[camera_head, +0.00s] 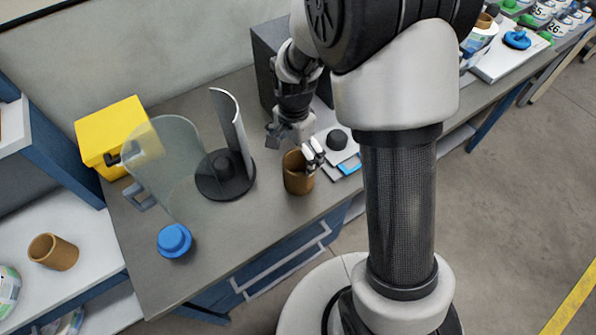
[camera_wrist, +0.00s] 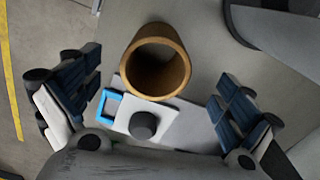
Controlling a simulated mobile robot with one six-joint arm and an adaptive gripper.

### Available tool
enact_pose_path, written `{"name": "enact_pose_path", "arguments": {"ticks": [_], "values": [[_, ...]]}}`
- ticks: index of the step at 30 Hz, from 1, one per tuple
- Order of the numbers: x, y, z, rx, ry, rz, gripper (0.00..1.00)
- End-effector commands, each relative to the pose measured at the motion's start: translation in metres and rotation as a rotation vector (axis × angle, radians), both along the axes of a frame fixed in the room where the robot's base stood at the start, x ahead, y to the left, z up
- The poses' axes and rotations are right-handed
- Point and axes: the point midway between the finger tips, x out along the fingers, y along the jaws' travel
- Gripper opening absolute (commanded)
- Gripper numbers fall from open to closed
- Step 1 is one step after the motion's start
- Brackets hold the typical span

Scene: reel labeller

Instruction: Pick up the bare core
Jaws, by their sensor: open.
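A bare core (camera_head: 297,182), a brown cardboard tube, stands upright on the grey bench near its front edge. In the wrist view the core (camera_wrist: 183,75) shows its open round end, ahead of my fingers and roughly centred between them. My gripper (camera_head: 294,146) is open and empty, with its fingers spread above the core. In the wrist view the gripper's two fingers (camera_wrist: 160,105) stand wide apart, left and right of the core. I cannot tell whether one finger touches it. A second brown core (camera_head: 53,252) lies on the white shelf at the left.
A black round base with an upright curved plate (camera_head: 237,130) and a clear curved guard (camera_head: 165,165) stands left of the core. A device with a dark knob (camera_head: 337,139) and blue-framed part sits close right. A blue knob (camera_head: 174,240) and yellow box (camera_head: 112,132) are left.

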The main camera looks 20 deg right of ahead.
Motion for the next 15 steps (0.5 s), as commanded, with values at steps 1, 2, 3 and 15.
{"name": "enact_pose_path", "arguments": {"ticks": [1, 2, 3, 15], "values": [[-0.001, 0.000, -0.014, -0.001, 0.003, 0.000, 0.98], [-0.001, 0.000, -0.020, 0.000, 0.004, 0.000, 0.98], [-0.001, 0.000, -0.026, 0.000, 0.002, 0.000, 0.98], [0.000, -0.002, -0.056, 0.000, 0.001, 0.001, 0.98]]}}
